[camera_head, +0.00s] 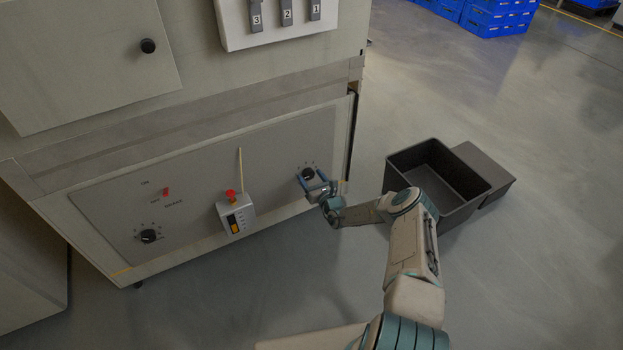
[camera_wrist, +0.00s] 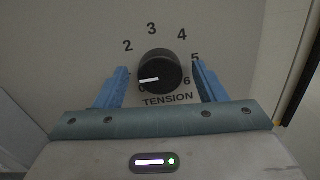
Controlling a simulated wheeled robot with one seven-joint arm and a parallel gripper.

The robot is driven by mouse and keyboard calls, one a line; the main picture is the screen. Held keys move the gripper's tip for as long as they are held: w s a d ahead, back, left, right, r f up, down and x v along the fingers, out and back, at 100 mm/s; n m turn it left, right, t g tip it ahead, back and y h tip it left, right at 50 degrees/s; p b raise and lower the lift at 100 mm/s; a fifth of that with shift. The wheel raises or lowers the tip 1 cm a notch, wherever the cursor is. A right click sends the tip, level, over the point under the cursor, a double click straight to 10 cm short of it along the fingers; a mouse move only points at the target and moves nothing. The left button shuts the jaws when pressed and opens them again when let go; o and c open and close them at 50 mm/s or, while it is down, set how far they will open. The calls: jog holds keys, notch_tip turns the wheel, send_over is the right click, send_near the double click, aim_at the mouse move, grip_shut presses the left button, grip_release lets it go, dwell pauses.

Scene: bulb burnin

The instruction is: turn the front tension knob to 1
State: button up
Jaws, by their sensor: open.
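The front tension knob (camera_wrist: 160,72) is round and black, with a white pointer mark facing left in the wrist view, close to a partly covered digit that looks like 0. The digits 2 to 6 and the word TENSION show around it; the 1 is hidden, apparently behind the left finger. In the head view the knob (camera_head: 307,173) is on the right end of the grey front panel (camera_head: 205,165). My gripper (camera_head: 316,186) is open, its blue fingers on either side of the knob. In the wrist view gaps show between both fingers and the knob.
A second black knob (camera_head: 148,236) and a red switch (camera_head: 166,192) are on the panel's left. A small box with a red button (camera_head: 231,194) is mid-panel. The floor in front is clear.

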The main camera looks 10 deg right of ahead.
jog(key=shift+s, duration=0.1)
jog(key=p+v, duration=0.4)
jog(key=v, duration=0.9)
jog(key=shift+s, duration=0.3)
jog(key=shift+d+r+p, duration=0.1)
jog(key=shift+p, duration=0.2)
